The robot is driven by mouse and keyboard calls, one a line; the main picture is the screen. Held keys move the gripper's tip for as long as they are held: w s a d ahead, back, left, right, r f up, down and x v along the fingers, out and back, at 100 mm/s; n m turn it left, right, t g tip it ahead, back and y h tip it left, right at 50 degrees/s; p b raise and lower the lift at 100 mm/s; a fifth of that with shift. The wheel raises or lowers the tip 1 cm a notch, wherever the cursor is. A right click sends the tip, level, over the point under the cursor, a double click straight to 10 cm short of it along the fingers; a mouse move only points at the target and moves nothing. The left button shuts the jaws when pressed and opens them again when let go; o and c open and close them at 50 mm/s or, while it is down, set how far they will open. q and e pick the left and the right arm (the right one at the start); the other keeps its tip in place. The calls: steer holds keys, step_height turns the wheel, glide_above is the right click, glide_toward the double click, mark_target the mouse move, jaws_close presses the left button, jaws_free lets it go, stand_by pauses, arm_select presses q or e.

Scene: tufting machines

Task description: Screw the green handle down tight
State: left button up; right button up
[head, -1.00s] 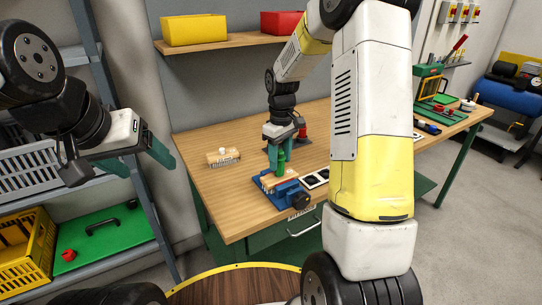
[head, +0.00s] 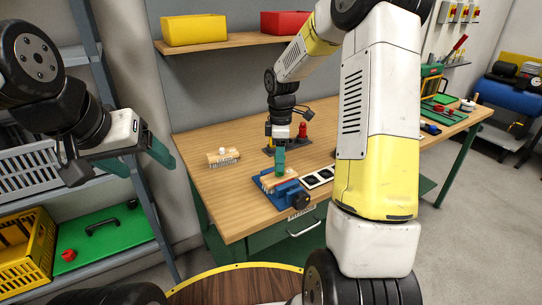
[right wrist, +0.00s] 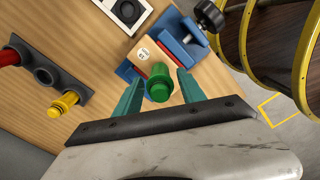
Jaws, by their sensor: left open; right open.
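The green handle (right wrist: 158,84) stands over the wooden block (right wrist: 146,56), which sits in the blue vise (head: 291,195) on the bench. My right gripper (head: 280,170) points down over the block. In the right wrist view its two teal fingers are open, one on each side of the handle, with small gaps apparent. In the head view the fingers mostly hide the handle, and its thread is not visible. My left gripper (head: 143,158) is open and empty, high at the left, away from the bench.
A black-and-white plate (head: 318,179) lies right of the vise. The bench's front left is clear.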

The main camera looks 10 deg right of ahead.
steer(key=shift+c, duration=0.5)
jaws_close()
steer(key=m, duration=0.4)
steer(key=shift+m, duration=0.3)
steer(key=m, duration=0.8)
steer(key=shift+f, duration=0.1)
steer(key=m, duration=0.4)
steer(key=shift+f+m, duration=0.1)
steer(key=shift+m, duration=0.2)
steer(key=shift+o, duration=0.5)
jaws_free()
